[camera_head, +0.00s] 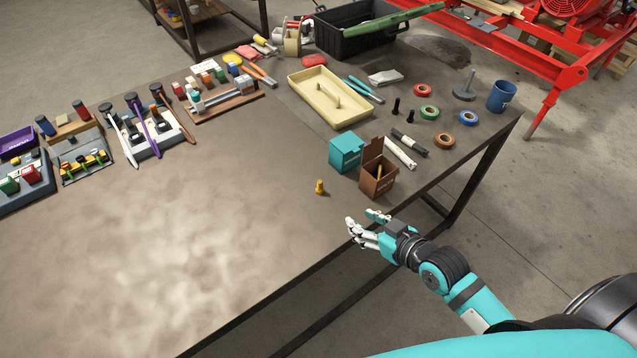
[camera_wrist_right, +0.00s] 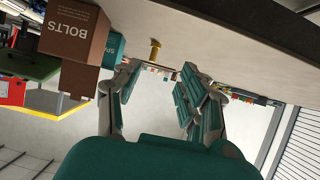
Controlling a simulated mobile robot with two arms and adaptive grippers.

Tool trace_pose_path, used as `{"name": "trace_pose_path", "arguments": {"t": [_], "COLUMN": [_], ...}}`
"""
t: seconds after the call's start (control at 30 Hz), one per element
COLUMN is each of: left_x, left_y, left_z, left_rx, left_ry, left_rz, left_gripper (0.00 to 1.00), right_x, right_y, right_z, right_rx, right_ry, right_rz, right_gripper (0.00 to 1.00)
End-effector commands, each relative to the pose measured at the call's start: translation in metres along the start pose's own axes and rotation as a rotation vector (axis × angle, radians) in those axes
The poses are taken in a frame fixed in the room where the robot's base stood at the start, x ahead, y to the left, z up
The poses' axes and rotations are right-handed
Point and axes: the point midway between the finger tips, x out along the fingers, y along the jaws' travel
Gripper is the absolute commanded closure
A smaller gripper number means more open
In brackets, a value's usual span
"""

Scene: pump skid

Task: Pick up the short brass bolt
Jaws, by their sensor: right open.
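The short brass bolt (camera_head: 320,187) stands on the bare brown table, left of the brown box. It also shows in the wrist view, which looks upside down, at the table surface beyond the fingers (camera_wrist_right: 155,50). My right gripper (camera_head: 361,219) is at the table's front edge, to the right of the bolt and nearer to me. Its fingers (camera_wrist_right: 158,72) are apart with nothing between them, and they do not touch the bolt. My left gripper is not in view.
The brown box (camera_head: 376,180) labelled BOLTS has its lid up and a yellowish piece inside. A teal box (camera_head: 345,152) stands behind it. Black bolts (camera_head: 396,106), tape rolls (camera_head: 443,141) and a cream tray (camera_head: 318,105) lie farther back. The table left of the brass bolt is clear.

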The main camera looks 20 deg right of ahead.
Motion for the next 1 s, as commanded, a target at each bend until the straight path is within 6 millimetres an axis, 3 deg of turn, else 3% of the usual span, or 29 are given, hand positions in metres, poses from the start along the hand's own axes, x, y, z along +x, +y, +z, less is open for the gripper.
{"name": "trace_pose_path", "arguments": {"t": [0.03, 0.1, 0.2, 0.6, 1.0], "left_x": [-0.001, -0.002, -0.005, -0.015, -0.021], "left_y": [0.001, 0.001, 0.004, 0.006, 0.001], "left_z": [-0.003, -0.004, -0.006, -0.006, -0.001], "left_rx": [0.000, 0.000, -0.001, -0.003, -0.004], "left_ry": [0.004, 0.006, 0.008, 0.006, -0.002], "left_rz": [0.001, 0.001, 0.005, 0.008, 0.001], "left_gripper": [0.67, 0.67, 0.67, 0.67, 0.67], "right_x": [-0.004, -0.003, 0.009, 0.093, 0.129], "right_y": [0.001, 0.001, 0.001, 0.000, 0.002], "right_z": [-0.016, -0.028, -0.034, -0.041, -0.043], "right_rx": [-0.008, -0.011, -0.008, -0.009, -0.010], "right_ry": [0.039, 0.072, 0.086, 0.084, 0.082], "right_rz": [-0.008, -0.013, -0.016, -0.015, -0.016], "right_gripper": [0.58, 0.58, 0.58, 0.58, 0.58]}}
